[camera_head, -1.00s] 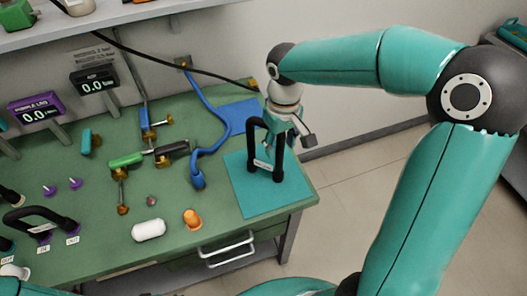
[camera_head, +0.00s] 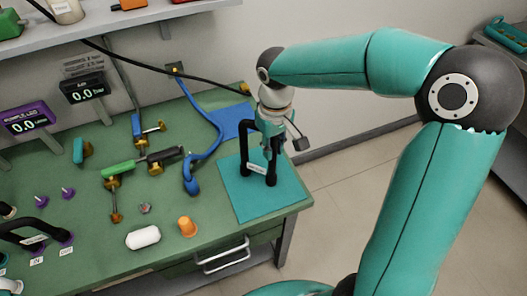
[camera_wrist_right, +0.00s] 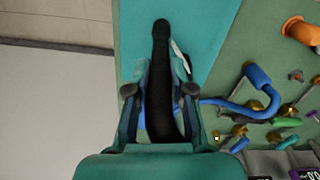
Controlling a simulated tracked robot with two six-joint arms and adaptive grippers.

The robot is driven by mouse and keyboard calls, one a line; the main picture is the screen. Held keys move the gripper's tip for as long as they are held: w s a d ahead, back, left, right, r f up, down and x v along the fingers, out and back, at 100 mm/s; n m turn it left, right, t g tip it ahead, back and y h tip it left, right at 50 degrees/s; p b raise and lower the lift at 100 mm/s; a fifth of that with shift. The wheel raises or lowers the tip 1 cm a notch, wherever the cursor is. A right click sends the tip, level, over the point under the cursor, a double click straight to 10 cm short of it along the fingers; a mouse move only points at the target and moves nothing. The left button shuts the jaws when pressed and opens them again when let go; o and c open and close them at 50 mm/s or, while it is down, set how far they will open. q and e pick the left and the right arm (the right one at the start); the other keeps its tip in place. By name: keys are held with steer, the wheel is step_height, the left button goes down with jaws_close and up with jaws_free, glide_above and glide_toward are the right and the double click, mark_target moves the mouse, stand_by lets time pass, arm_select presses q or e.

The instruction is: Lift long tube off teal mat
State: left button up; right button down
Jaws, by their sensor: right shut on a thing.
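The long tube (camera_head: 272,170) is a black arch with a white label. It stands upright at the teal mat (camera_head: 239,203) on the bench's right part; I cannot tell whether its lower ends touch the mat. My right gripper (camera_head: 268,138) comes down from above and is shut on the tube's upper part. In the right wrist view the tube (camera_wrist_right: 161,65) runs between the two fingers (camera_wrist_right: 160,92), over the teal mat (camera_wrist_right: 204,40). The gripper hides part of the tube. My left gripper is not in view.
A blue hose (camera_head: 213,150) and a blue mat (camera_head: 240,118) lie behind and left of the teal mat. An orange piece (camera_head: 187,227) and a white capsule (camera_head: 143,237) lie near the front edge. Another black arched tube (camera_head: 25,228) stands at far left.

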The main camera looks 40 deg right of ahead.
steer(key=shift+r, duration=0.15)
step_height(320, 180, up, 20)
steer(key=p, duration=0.1)
steer(key=shift+p, duration=0.4)
steer(key=shift+r+p, duration=2.2)
steer(key=shift+p, duration=0.25)
